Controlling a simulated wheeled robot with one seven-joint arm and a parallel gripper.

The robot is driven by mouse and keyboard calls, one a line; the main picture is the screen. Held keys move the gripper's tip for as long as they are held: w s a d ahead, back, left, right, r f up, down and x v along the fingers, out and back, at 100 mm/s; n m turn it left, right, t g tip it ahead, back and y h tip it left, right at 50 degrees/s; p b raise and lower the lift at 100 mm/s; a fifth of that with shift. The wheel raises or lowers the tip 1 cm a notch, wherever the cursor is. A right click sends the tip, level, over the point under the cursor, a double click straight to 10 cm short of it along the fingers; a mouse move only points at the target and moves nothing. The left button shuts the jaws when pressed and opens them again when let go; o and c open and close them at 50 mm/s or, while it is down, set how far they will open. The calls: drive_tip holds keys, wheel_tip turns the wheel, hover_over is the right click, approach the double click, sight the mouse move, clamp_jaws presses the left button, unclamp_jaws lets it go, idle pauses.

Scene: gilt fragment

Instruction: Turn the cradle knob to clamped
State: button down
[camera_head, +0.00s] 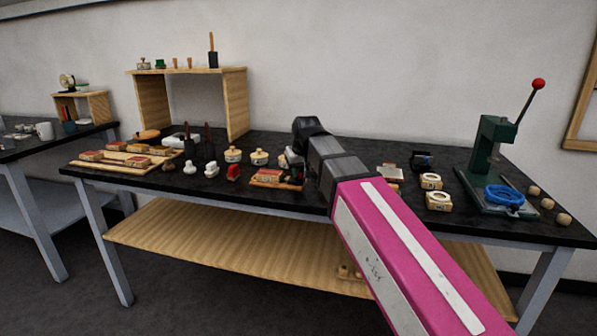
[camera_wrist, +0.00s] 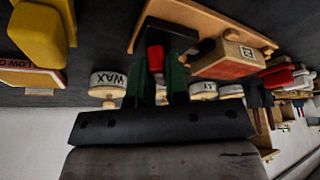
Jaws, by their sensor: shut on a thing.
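The cradle (camera_head: 262,184) is a low wooden board near the front edge of the dark table, left of my arm in the head view. In the wrist view its board (camera_wrist: 205,17) lies at the top, with a labelled wooden block (camera_wrist: 229,60) on it. A red knob (camera_wrist: 155,59) shows between the dark green fingers of my gripper (camera_wrist: 157,66), which is shut on it. The knob's pointer and any position marks are hidden. In the head view my wrist hides most of the fingers and the knob.
Lidded pots (camera_head: 259,157) stand behind the cradle; a jar labelled WAX (camera_wrist: 108,84) is close to my fingers in the wrist view. A red-handled object (camera_head: 233,172) stands left of the cradle. A green press (camera_head: 487,150) is at the right. A yellow object (camera_wrist: 41,34) is at upper left.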

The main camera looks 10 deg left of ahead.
drive_tip(key=n, duration=0.2)
drive_tip(key=n+g+y, duration=0.1)
drive_tip(key=n, duration=0.2)
drive_tip(key=shift+w+n+g+y, duration=0.1)
drive_tip(key=shift+n+g+y, duration=0.2)
drive_tip(key=n+g, duration=0.1)
drive_tip(key=n, duration=0.3)
drive_tip(key=shift+n+g+y, duration=0.3)
drive_tip(key=shift+n+g, duration=0.1)
drive_tip(key=shift+n, duration=0.3)
drive_tip(key=c, duration=1.1)
unclamp_jaws()
drive_tip(key=shift+d, duration=0.1)
drive_tip(key=v, duration=1)
drive_tip(key=shift+w+d+r, duration=0.1)
drive_tip(key=shift+r, duration=0.25)
